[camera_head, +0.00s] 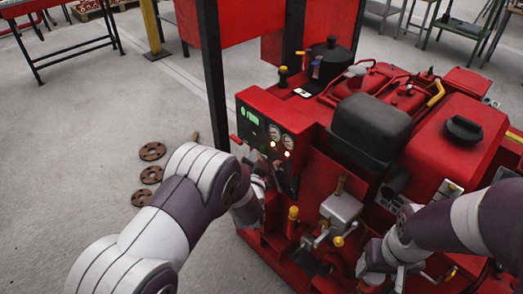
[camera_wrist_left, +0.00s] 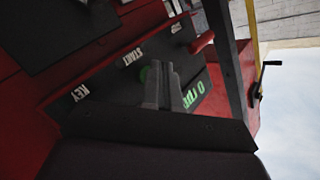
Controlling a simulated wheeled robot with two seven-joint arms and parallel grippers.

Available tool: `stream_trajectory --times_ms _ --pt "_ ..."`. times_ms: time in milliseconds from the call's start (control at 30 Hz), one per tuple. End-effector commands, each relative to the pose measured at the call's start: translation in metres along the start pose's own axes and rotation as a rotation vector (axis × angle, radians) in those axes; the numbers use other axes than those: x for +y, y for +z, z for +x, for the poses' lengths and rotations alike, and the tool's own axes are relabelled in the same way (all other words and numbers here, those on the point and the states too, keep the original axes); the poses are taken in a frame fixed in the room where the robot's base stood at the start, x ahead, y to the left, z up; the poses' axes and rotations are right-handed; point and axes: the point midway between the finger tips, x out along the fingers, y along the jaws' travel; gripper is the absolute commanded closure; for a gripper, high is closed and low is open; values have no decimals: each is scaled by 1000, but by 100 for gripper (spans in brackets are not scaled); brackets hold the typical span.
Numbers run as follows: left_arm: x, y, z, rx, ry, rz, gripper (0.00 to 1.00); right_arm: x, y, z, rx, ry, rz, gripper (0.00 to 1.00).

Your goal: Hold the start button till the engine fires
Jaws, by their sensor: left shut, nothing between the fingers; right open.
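The red pumpset (camera_head: 310,165) has a dark control panel (camera_head: 262,130) with a small green screen, round gauges and lit lamps. In the left wrist view the panel carries the labels KEY and START (camera_wrist_left: 131,57). A green start button (camera_wrist_left: 144,74) shows beside the START label, partly hidden by my fingers. My left gripper (camera_wrist_left: 162,66) is shut and empty, its tips at the button; I cannot tell whether they press it. In the head view my left gripper (camera_head: 268,176) is at the lower panel. My right gripper (camera_head: 383,274) is open and empty low by the pumpset.
A red lever (camera_wrist_left: 202,43) sticks out by the panel. A dark post (camera_head: 212,75) stands behind the pumpset. Several rusty flanges (camera_head: 151,174) lie on the floor at left. Workbenches (camera_head: 465,25) stand at the back. The floor at left is mostly clear.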

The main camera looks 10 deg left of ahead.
Motion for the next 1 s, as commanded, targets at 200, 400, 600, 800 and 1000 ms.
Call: stream_trajectory --times_ms 200,400,600,800,1000 --pt "0 0 0 0 0 0 100 0 0 0 0 0 0 32" --pt "1 -1 1 1 0 0 100 0 0 0 0 0 0 32" --pt "2 -2 3 1 -1 0 100 0 0 1 0 0 0 32" --pt "3 -4 5 1 0 0 100 0 0 1 0 0 0 32" --pt "4 -5 6 1 0 0 100 0 0 1 0 0 0 32"
